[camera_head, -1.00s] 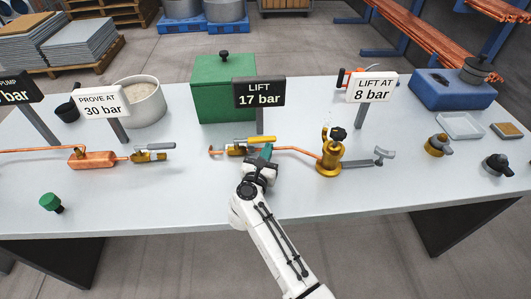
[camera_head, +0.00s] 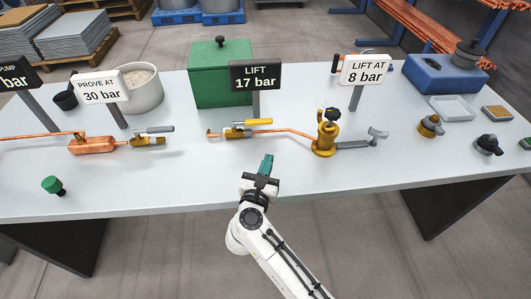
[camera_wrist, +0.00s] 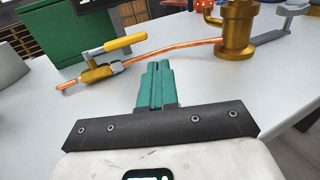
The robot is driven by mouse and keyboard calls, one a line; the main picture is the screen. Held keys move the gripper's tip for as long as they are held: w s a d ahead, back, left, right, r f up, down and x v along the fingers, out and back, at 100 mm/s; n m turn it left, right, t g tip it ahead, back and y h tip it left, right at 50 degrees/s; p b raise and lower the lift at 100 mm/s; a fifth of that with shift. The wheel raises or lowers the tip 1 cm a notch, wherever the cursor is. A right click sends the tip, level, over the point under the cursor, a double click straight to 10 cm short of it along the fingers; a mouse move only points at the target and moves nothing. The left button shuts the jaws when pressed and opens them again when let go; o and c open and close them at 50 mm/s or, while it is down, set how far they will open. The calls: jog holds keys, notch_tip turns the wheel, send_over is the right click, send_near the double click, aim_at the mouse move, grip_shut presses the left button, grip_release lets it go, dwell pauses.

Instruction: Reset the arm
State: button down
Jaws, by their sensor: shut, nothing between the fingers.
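My gripper (camera_head: 266,164) has green fingers, pressed together with nothing between them. It hangs over the front part of the white table (camera_head: 180,195), apart from the copper pipe. In the wrist view the shut fingers (camera_wrist: 158,84) point toward the brass valve (camera_wrist: 98,74) with its yellow lever. In the head view that valve (camera_head: 236,131) sits at the left end of a copper pipe (camera_head: 285,131), which runs right to a brass pump (camera_head: 325,138) with a black knob and a grey handle.
Signs "LIFT 17 bar" (camera_head: 256,75), "LIFT AT 8 bar" (camera_head: 365,70) and "PROVE AT 30 bar" (camera_head: 100,86) stand upright behind the parts. A green box (camera_head: 205,85) is at the back. A green-capped piece (camera_head: 52,185) sits front left.

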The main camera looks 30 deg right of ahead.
jog(key=shift+s+a, duration=0.25)
jog(key=shift+s, duration=0.3)
notch_tip(320, 180, up, 6)
jog(key=w+a+n+t+y, duration=0.1)
jog(key=a+n+t+y, duration=0.1)
jog(key=n+t+y, duration=0.6)
jog(key=s+a+n+g+y, duration=0.1)
jog(key=a+n+y, duration=0.25)
jog(key=n, duration=0.65)
jog(key=s+a+n+g+y, duration=0.1)
jog(key=a+n+y, duration=0.1)
jog(key=n+y, duration=0.5)
jog(key=s+f+n+g, duration=0.7)
jog(key=s+f+n, duration=0.1)
jog(key=n, duration=0.5)
jog(key=s+d+f+n+g+h, duration=0.3)
jog(key=s+d+g, duration=0.2)
jog(key=s, duration=0.6)
jog(key=s+d+f+n+g+h, duration=0.3)
jog(key=s+d+g, duration=0.3)
jog(key=s, duration=0.6)
jog(key=shift+s+d+f, duration=0.2)
jog(key=shift+d+f, duration=0.05)
jog(key=shift+d, duration=0.25)
